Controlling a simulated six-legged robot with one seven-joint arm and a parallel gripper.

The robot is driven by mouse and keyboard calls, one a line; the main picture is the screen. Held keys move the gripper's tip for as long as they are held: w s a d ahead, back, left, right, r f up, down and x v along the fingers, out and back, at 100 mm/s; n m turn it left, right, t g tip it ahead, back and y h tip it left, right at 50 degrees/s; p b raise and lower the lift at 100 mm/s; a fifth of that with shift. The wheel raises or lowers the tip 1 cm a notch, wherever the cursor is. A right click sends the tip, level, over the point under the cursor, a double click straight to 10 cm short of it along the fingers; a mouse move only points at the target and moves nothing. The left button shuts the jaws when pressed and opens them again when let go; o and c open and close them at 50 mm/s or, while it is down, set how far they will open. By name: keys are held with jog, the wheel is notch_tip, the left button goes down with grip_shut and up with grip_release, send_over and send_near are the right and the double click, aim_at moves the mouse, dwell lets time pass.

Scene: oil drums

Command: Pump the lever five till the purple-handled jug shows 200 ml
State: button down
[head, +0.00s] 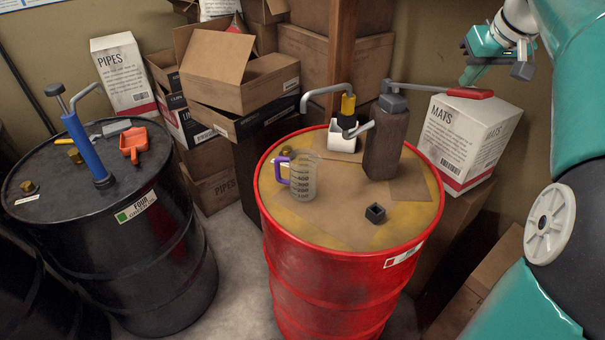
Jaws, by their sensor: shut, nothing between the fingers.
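The clear jug (304,179) with a purple handle (279,171) stands upright on the red drum (330,275). Its scale marks show, but I cannot make out a liquid level. A grey curved spout (325,90) ends above and behind the jug in the picture. The brown pump body (384,143) stands on the drum; its grey lever (425,87) reaches right to a red grip (470,93). The number on the red drum's label (403,257) is not readable.
A white cup (342,138) and a small black square piece (375,213) are on the red drum. A black drum (100,200) labelled FOUR, with a blue pump (84,147), stands left. Cardboard boxes (235,75) and a MATS box (468,140) crowd the back and right.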

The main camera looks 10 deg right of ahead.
jog(key=shift+f, duration=6.9)
notch_tip(320, 180, up, 16)
jog(key=shift+f, duration=0.15)
jog(key=shift+f, duration=1.2)
jog(key=shift+r, duration=1.15)
jog(key=shift+r, duration=2.55)
